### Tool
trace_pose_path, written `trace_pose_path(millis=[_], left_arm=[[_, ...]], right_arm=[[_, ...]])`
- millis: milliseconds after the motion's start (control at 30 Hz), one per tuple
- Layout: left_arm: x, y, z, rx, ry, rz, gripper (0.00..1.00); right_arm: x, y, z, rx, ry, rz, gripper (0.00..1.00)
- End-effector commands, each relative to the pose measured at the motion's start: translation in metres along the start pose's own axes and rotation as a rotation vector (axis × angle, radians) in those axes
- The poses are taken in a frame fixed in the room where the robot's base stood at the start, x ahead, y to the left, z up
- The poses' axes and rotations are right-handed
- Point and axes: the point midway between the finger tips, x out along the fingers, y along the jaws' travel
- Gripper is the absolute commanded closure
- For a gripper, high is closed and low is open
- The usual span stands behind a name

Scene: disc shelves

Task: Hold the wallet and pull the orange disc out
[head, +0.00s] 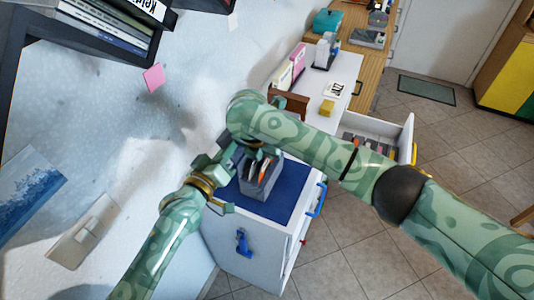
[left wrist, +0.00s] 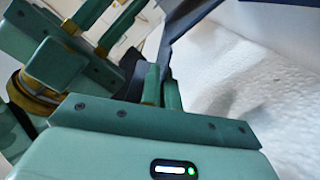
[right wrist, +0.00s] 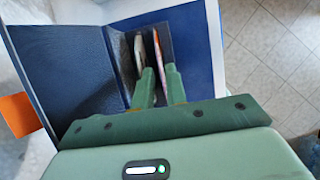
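The dark grey-blue wallet (head: 262,187) stands upright and open on a blue mat. Discs stand on edge inside it; an orange one (head: 263,168) shows at its opening. In the right wrist view, the wallet (right wrist: 68,70) holds a disc with an orange-pink edge (right wrist: 157,52) and a darker disc to its left. My right gripper (right wrist: 158,72) is at the orange-edged disc, which runs down towards the narrow gap between the fingers; contact on both sides is unclear. My left gripper (left wrist: 161,72) is shut on a dark wall of the wallet (left wrist: 168,45).
The wallet's mat (head: 287,192) lies on a white cabinet (head: 240,248) beside the wall. An open drawer (head: 385,128) sticks out behind my right arm. A white desk (head: 340,75) with a yellow block (head: 327,107) stands behind. A dark shelf (head: 75,40) hangs upper left.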

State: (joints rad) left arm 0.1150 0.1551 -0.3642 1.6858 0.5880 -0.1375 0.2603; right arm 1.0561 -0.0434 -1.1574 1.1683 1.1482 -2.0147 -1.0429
Motion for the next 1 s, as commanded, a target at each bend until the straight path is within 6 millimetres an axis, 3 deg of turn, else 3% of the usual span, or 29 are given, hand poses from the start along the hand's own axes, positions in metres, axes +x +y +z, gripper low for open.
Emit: trace_pose_path(millis=[100,300,533,600,1000], left_arm=[[0.000,0.000,0.000,0.000,-0.001,-0.001,1.00],[0.000,0.000,0.000,0.000,-0.001,-0.001,1.00],[0.000,0.000,0.000,0.000,-0.001,0.000,1.00],[0.000,0.000,0.000,0.000,-0.001,0.000,1.00],[0.000,0.000,0.000,0.000,-0.001,0.000,1.00]], right_arm=[[0.017,0.000,0.000,0.001,0.001,-0.001,0.86],[0.029,0.000,0.000,0.001,0.000,0.001,0.86],[0.029,0.000,0.000,0.001,0.000,0.002,0.86],[0.029,0.000,0.000,0.001,0.001,0.002,1.00],[0.020,0.001,0.004,0.001,0.000,0.003,1.00]])
